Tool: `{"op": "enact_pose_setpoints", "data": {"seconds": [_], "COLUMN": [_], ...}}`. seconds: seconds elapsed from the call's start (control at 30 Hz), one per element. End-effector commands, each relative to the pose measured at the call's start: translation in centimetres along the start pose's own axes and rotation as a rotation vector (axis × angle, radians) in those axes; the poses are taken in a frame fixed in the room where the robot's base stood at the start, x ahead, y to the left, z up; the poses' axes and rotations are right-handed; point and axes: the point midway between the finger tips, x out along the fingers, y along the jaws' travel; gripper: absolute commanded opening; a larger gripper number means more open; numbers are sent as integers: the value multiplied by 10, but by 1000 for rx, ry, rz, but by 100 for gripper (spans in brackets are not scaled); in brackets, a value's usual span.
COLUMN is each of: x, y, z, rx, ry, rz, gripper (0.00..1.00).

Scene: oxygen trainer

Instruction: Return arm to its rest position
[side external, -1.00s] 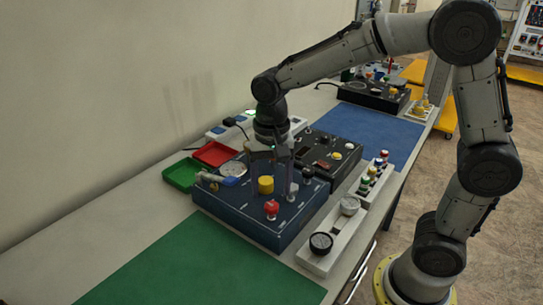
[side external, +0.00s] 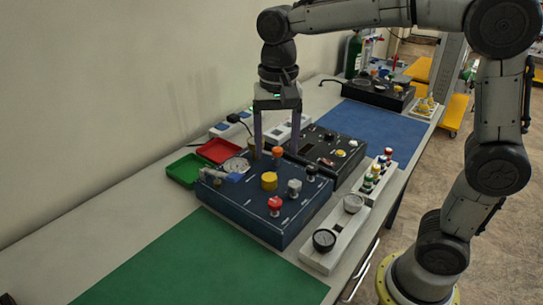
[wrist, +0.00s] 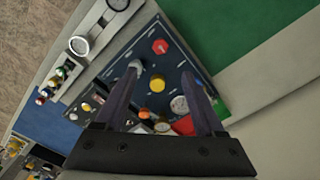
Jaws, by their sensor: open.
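My gripper (side external: 278,148) is open and empty, pointing down above the back part of the dark blue panel box (side external: 238,214). In the side view its fingertips are close to an orange knob (side external: 278,152) in the picture; whether they touch cannot be told. The box also bears a yellow knob (side external: 269,181), a red knob (side external: 275,203) and a grey knob (side external: 294,187). In the wrist view the two fingers (wrist: 165,80) spread wide over the box, with the yellow knob (wrist: 157,85) showing between them.
Red (side external: 219,150) and green (side external: 186,170) trays sit left of the box. A black box (side external: 325,150) stands behind it. A gauge strip (side external: 335,235) lies to the right. A green mat (side external: 190,265) in front and a blue mat (side external: 375,130) behind are largely clear.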

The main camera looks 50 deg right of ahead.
Motion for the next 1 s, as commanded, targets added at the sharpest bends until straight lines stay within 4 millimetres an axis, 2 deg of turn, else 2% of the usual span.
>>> {"op": "enact_pose_setpoints", "data": {"seconds": [0.07, 0.17, 0.3, 0.47, 0.6, 0.7, 0.8, 1.0], "x": [-15, -32, -43, -30, -3, 18, 29, 26], "y": [8, 32, 78, 124, 152, 161, 161, 158], "z": [0, 10, 33, 61, 80, 88, 88, 85], "rx": [12, 32, -31, -220, -438, -596, -712, -795], "ry": [26, 59, 135, 254, 360, 411, 428, 456], "rz": [-35, -79, -155, -223, -238, -224, -202, -192], "gripper": [71, 71, 71, 71, 71, 71, 71, 71]}}
